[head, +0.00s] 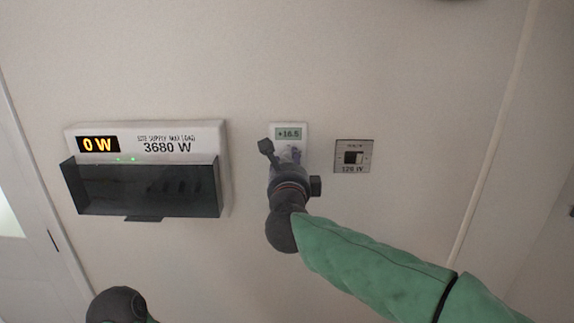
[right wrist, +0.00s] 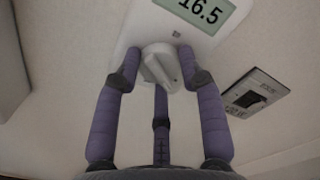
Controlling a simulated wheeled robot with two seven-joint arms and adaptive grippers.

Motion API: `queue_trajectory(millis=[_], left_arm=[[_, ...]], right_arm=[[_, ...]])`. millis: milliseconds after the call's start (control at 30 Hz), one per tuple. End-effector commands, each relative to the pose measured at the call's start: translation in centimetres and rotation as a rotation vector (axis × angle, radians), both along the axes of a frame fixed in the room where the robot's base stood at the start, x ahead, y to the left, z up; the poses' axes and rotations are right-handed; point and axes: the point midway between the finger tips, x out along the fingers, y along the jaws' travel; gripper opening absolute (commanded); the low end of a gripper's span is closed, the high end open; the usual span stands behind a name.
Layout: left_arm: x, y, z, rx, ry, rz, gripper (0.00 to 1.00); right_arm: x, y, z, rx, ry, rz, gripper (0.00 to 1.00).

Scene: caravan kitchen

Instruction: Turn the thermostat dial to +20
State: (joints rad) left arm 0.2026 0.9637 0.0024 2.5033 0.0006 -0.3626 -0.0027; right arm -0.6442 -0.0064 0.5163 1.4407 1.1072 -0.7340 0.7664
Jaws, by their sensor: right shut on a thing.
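The thermostat (head: 289,127) is a white wall unit whose grey display reads +16.5; its display also shows in the right wrist view (right wrist: 200,12). Its white dial (right wrist: 160,66), with a raised ridge, sits below the display. My right gripper (right wrist: 160,68) has its purple fingers around the dial and is shut on it. In the head view my right gripper (head: 286,160) covers the lower part of the thermostat and most of the dial. A dark rounded part of my left arm (head: 118,305) shows at the bottom left; the left gripper's fingers are not visible.
Left of the thermostat is a white supply box (head: 146,140) reading 0 W and 3680 W, with a dark cover (head: 140,188). Right of it is a small metal switch plate (head: 354,156) marked 120 W. The wall around them is bare.

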Motion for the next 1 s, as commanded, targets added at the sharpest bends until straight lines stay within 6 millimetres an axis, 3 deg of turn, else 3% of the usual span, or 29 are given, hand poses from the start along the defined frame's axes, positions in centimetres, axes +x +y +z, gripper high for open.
queue_trajectory(millis=[200,233,300,733,1000], left_arm=[[0.0,0.0,0.0,0.0,0.0,0.0,0.0],[0.0,0.0,0.0,0.0,0.0,0.0,0.0],[0.0,0.0,0.0,0.0,0.0,0.0,0.0],[0.0,0.0,0.0,0.0,0.0,0.0,0.0],[0.0,0.0,0.0,0.0,0.0,0.0,0.0]], right_arm=[[0.1,-0.5,-0.2,0.001,0.004,-0.011,0.07],[0.1,-0.5,-0.3,0.001,0.004,-0.011,0.48],[0.1,-0.4,-0.3,0.001,0.005,-0.01,0.64],[-0.6,-0.1,-0.1,-0.001,0.002,-0.002,0.64],[-5.1,0.0,0.0,0.0,0.0,0.0,0.64]])
